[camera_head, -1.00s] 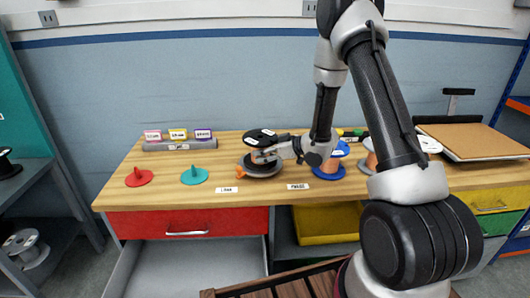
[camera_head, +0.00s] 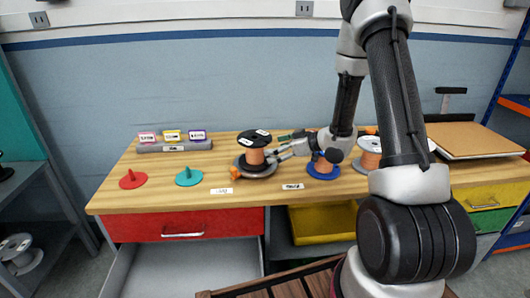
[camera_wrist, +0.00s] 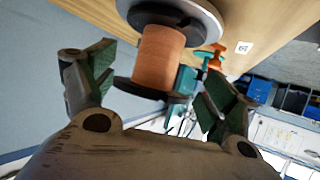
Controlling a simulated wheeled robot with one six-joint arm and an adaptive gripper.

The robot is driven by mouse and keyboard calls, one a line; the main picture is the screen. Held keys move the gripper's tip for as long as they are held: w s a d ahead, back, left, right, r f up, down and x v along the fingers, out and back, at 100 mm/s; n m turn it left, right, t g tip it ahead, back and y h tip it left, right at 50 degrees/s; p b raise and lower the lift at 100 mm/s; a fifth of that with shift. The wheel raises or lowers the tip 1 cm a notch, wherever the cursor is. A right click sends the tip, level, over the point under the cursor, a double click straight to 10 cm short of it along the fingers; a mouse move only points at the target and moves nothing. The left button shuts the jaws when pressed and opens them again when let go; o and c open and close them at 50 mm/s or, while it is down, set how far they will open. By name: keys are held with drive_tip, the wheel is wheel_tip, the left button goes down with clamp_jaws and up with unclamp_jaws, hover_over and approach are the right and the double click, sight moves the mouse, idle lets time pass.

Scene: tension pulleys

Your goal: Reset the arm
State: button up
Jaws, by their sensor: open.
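My gripper (camera_head: 284,152) is open just right of a spool of copper wire with a black top flange (camera_head: 254,147) on the wooden workbench. In the wrist view, the spool (camera_wrist: 160,55) stands between the two spread fingers of my gripper (camera_wrist: 155,95) and beyond their tips, with no finger seen touching it.
A red disc (camera_head: 132,181) and a teal disc (camera_head: 189,178) with pegs lie on the left of the bench. Labelled cards (camera_head: 172,136) stand behind them. Another copper spool (camera_head: 370,150) and a brown board (camera_head: 470,139) are at right. An open drawer (camera_head: 190,265) juts out below.

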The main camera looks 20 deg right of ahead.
drive_tip(key=v, duration=0.4)
drive_tip(key=shift+s, duration=0.1)
drive_tip(key=s+d+r+m+h, duration=0.2)
drive_tip(key=s+d+r+h, duration=0.1)
drive_tip(key=d+r+h, duration=0.4)
drive_tip(key=s+d+r+m+h, duration=0.25)
drive_tip(key=d+r, duration=0.25)
drive_tip(key=r, duration=0.4)
drive_tip(key=s+a+r+m+g, duration=0.2)
drive_tip(key=s+a, duration=0.1)
drive_tip(key=s, duration=0.9)
drive_tip(key=s+a+r+m+g, duration=0.2)
drive_tip(key=s+a+r, duration=0.1)
drive_tip(key=s, duration=1)
drive_tip(key=shift+s+m+g, duration=0.25)
drive_tip(key=shift+m+g, duration=0.1)
drive_tip(key=shift+g, duration=0.05)
drive_tip(key=shift+y, duration=0.25)
drive_tip(key=shift+c, duration=0.4)
